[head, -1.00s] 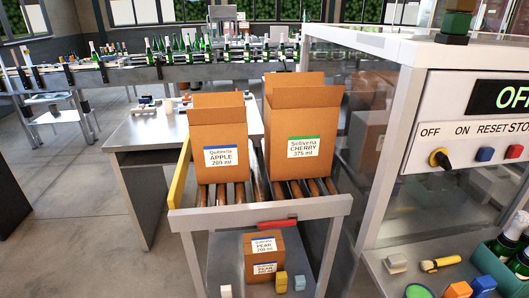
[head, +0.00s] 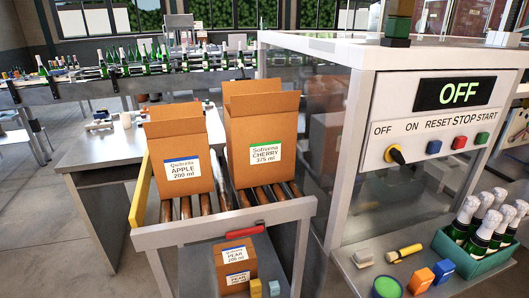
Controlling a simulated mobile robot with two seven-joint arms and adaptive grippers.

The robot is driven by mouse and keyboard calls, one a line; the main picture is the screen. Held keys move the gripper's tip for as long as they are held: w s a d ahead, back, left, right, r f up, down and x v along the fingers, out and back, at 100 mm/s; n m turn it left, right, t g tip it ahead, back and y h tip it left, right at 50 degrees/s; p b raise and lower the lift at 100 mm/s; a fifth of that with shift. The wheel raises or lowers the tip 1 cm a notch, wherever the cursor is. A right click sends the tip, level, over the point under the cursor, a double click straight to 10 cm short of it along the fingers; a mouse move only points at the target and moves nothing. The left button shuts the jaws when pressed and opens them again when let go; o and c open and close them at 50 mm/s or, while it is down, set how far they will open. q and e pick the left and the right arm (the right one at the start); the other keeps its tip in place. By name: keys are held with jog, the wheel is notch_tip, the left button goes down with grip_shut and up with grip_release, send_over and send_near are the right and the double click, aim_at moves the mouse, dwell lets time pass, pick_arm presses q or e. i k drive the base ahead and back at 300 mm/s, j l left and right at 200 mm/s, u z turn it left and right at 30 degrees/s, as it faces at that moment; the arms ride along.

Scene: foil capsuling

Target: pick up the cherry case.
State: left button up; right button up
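The cherry case (head: 263,139) is an open brown cardboard box with a white and green label reading "Sotivena CHERRY 375 ml". It stands upright on the right side of the roller conveyor (head: 225,229), its flaps up. The apple case (head: 181,157), an open brown box with a blue and white label, stands just left of it, close beside it. Neither of my grippers shows in the head view.
A small pear box (head: 237,265) sits on the shelf below the rollers. A glass-walled machine with an OFF panel (head: 436,122) stands close on the right. Before it are a green crate of bottles (head: 475,255) and small items. A grey table (head: 95,160) is behind left.

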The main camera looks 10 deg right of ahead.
aim_at(261, 149)
jog(key=z, duration=0.65)
jog(key=i+j+z, duration=0.1)
jog(key=z, duration=0.3)
jog(key=j+z, duration=0.1)
jog(key=z, duration=0.3)
jog(key=i+j+z, duration=0.1)
jog(key=z, duration=0.3)
jog(key=i+j, duration=0.1)
jog(key=j, duration=0.6)
jog(key=i+j, duration=0.15)
jog(key=j, duration=0.15)
